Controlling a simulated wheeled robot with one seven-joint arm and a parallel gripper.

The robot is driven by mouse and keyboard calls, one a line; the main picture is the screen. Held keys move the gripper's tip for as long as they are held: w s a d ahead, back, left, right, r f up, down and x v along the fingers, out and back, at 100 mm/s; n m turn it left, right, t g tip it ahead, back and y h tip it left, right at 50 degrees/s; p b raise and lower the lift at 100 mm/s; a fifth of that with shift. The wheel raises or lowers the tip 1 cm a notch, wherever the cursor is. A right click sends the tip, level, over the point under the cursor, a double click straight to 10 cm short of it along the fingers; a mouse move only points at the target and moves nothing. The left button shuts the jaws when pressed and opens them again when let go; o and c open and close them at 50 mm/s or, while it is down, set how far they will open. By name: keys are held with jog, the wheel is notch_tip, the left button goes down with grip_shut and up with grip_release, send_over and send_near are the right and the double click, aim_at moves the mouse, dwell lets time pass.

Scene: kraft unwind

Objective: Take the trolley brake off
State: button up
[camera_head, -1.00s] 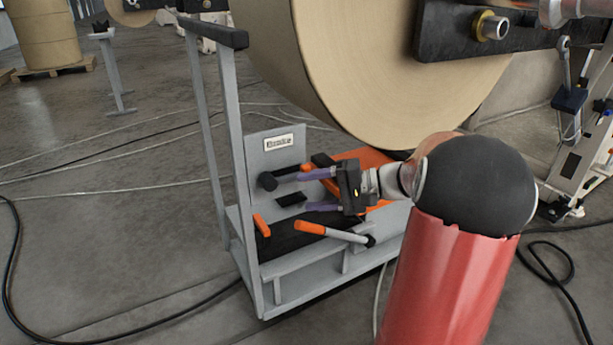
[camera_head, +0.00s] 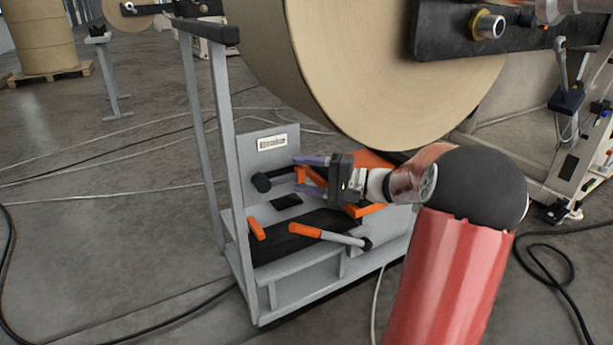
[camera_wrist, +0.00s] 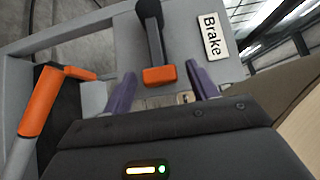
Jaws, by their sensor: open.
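The trolley (camera_head: 228,150) is a grey frame under a large paper roll. Its upright plate carries a label, reading "Brake" in the wrist view (camera_wrist: 212,35). Beside the label is a brake lever (camera_wrist: 152,35), a black bar with an orange end (camera_wrist: 160,75). In the head view the lever's black knob (camera_head: 262,182) sits at the plate and its bar points right towards my gripper. My gripper (camera_head: 298,175) is open, its purple fingers apart. In the wrist view the lever's orange end lies between the fingertips (camera_wrist: 161,70). I cannot tell whether they touch it.
A grey lever with an orange grip (camera_head: 325,235) and a short orange handle (camera_head: 257,229) sit lower on the trolley. The large kraft roll (camera_head: 400,70) hangs close above my arm. Cables lie on the floor; the floor to the left is mostly open.

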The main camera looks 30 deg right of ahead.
jog(key=shift+c, duration=0.2)
grip_shut()
jog(key=shift+r, duration=0.1)
